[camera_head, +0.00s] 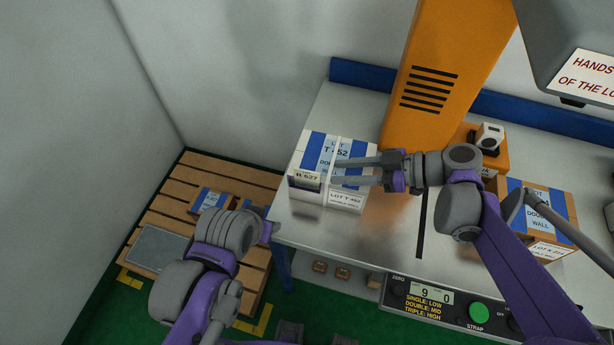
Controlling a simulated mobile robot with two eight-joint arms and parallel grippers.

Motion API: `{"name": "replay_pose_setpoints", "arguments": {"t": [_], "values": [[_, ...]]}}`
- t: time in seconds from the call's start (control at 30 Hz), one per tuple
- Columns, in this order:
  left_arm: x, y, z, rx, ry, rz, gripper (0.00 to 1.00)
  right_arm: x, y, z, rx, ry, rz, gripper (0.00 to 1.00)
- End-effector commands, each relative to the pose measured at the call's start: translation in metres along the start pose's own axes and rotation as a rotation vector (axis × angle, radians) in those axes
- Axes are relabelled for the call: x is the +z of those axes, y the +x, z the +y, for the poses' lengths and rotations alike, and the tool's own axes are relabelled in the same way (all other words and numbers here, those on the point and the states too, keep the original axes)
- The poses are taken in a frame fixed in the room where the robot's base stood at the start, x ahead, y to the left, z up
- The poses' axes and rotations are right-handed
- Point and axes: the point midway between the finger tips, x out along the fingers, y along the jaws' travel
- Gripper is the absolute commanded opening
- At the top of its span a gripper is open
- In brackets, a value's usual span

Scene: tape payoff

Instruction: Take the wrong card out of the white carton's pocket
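The white carton (318,147) with blue bands stands upright at the left end of the steel table. Its top label reads LOT T-452. A card reading R 627 (306,180) shows at the left of its front face, in the pocket area; a LOT T-452 label (346,199) is to its right. My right gripper (334,172) reaches in from the right with its two fingers apart and nothing between them. Its fingers cover part of the carton, right of the card; I cannot tell whether they touch it. My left gripper (268,230) is low at the left, beyond the table edge, its fingers not clearly visible.
An orange machine column (436,75) stands behind the carton. A brown carton (545,245) is at the right. A control panel (440,300) with a green button runs along the front edge. A wooden pallet (170,208) with blue-banded boxes lies left of the table.

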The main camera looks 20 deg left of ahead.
Motion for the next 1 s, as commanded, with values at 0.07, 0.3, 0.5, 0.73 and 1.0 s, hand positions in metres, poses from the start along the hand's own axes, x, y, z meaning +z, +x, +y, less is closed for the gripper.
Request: {"name": "replay_pose_setpoints", "arguments": {"t": [0.07, 0.3, 0.5, 0.73, 1.0], "values": [[0.000, 0.000, 0.000, 0.000, 0.000, 0.000, 0.50, 0.000, 0.011, 0.000, -0.002, 0.000, 0.000, 0.39], [-0.001, -0.001, 0.000, 0.000, 0.000, 0.001, 0.50, 0.001, 0.031, 0.003, -0.002, 0.000, -0.001, 0.39], [-0.003, -0.003, 0.000, 0.000, 0.000, 0.003, 0.50, 0.003, 0.060, 0.008, -0.002, 0.001, -0.001, 0.39], [-0.003, -0.003, 0.000, 0.000, 0.000, 0.003, 0.50, 0.004, 0.070, 0.008, 0.002, 0.002, -0.002, 0.39], [-0.003, -0.003, 0.000, 0.000, 0.000, 0.003, 0.50, 0.004, 0.070, 0.008, 0.001, 0.002, -0.002, 0.12]]}}
